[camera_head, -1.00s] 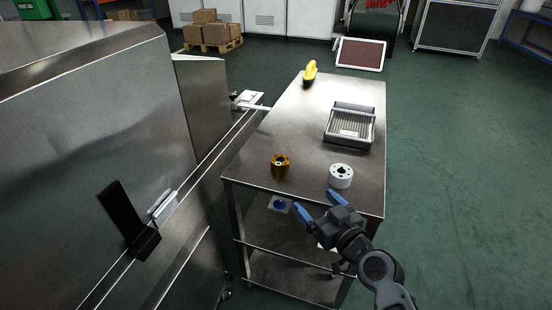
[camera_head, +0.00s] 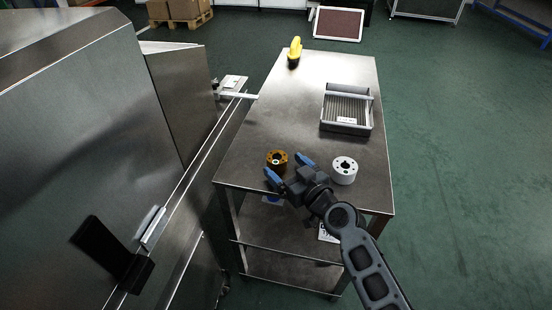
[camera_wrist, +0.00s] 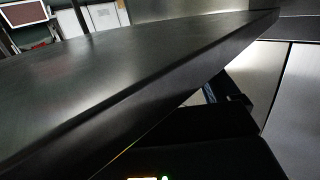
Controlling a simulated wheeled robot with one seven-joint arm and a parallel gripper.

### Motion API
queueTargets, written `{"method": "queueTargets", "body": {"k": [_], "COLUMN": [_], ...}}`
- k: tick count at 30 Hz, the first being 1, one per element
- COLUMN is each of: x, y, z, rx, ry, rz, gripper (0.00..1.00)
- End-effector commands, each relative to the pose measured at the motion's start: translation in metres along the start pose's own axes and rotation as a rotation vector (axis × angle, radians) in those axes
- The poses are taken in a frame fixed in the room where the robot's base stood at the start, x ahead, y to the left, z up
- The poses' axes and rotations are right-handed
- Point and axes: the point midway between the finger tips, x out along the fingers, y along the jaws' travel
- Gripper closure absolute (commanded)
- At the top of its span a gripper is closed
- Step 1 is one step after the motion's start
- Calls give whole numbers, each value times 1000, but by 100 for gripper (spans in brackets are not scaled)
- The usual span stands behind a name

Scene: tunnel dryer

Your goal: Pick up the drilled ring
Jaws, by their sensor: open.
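Two short rings stand on the near end of the steel table (camera_head: 318,105) in the head view. One is a brown-gold ring (camera_head: 276,160) with a dark centre hole. The other is a white ring (camera_head: 344,174) with dark holes in its top face. I cannot tell for sure which is meant by the drilled ring. My gripper (camera_head: 289,169) has blue fingertips and is open and empty. It appears close to the brown-gold ring on its near side, left of the white ring. Contact cannot be told. Neither ring shows in the wrist view, which looks along a table edge (camera_wrist: 140,85).
A grey ribbed tray (camera_head: 347,127) lies at the table's right side, and a yellow object (camera_head: 295,50) stands at its far left. A steel cabinet (camera_head: 70,130) rises at the left. The table's middle is clear.

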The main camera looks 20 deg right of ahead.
Motion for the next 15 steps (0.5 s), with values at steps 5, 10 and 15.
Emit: {"method": "queueTargets", "body": {"k": [5,10,15], "x": [26,42,44], "y": [-4,-4,-4], "z": [-2,0,0], "rx": [1,1,0], "ry": [0,0,0], "rz": [-1,-1,0], "gripper": [11,11,11]}}
